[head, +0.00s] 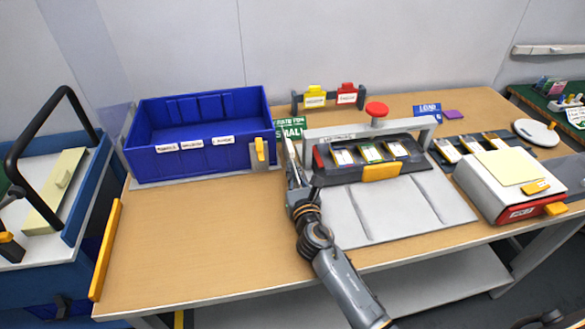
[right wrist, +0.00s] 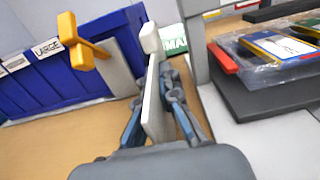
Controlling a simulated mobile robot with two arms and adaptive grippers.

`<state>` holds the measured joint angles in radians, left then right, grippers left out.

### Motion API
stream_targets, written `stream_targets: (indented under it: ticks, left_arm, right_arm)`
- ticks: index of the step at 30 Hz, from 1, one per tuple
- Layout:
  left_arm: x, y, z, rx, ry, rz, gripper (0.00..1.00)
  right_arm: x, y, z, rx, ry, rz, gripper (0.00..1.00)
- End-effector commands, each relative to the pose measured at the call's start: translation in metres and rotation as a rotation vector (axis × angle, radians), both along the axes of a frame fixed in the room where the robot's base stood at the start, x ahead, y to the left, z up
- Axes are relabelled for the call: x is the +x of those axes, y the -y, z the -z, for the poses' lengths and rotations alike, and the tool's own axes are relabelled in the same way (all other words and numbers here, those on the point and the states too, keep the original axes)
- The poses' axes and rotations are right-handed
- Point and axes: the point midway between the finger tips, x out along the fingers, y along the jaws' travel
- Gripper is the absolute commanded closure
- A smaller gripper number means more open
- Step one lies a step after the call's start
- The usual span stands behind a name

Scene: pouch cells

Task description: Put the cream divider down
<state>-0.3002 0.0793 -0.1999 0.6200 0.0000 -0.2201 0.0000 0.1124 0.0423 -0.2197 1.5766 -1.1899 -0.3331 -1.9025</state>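The cream divider (right wrist: 152,105) is a thin upright pale plate with a pale knob at its top. It stands edge-on between the fingers of my right gripper (right wrist: 155,92) in the right wrist view, and they are closed on it. In the head view my right gripper (head: 297,190) is between the blue bin and the grey tray station, and the divider (head: 290,150) shows as a narrow pale strip. Whether its lower edge touches the table is hidden. My left gripper is not in view.
A blue bin (head: 222,155) with labels stands to the left. A grey plate with a yellow handle (head: 260,150) stands at its right front corner. The grey station (head: 405,212) with pouches is close on the right. The table's front left (head: 190,240) is clear.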

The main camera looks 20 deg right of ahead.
Motion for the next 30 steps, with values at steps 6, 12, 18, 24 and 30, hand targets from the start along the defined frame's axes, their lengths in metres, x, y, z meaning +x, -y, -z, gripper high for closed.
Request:
stream_targets:
  ticks: [6,12,18,24,30]
  left_arm:
    - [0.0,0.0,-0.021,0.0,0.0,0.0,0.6]
    - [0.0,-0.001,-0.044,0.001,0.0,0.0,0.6]
    - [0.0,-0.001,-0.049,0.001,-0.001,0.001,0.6]
    - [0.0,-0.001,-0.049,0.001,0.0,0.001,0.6]
    - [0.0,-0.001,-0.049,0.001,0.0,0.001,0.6]
  right_arm:
    - [0.001,0.0,-0.033,-0.002,0.005,-0.002,1.0]
    - [-0.032,-0.009,-0.074,-0.001,0.004,-0.003,1.0]
    - [-0.076,-0.023,-0.1,0.002,-0.001,-0.003,1.0]
    - [-0.112,-0.033,-0.117,0.001,0.001,-0.002,1.0]
    - [-0.131,-0.038,-0.125,0.0,0.001,-0.001,1.0]
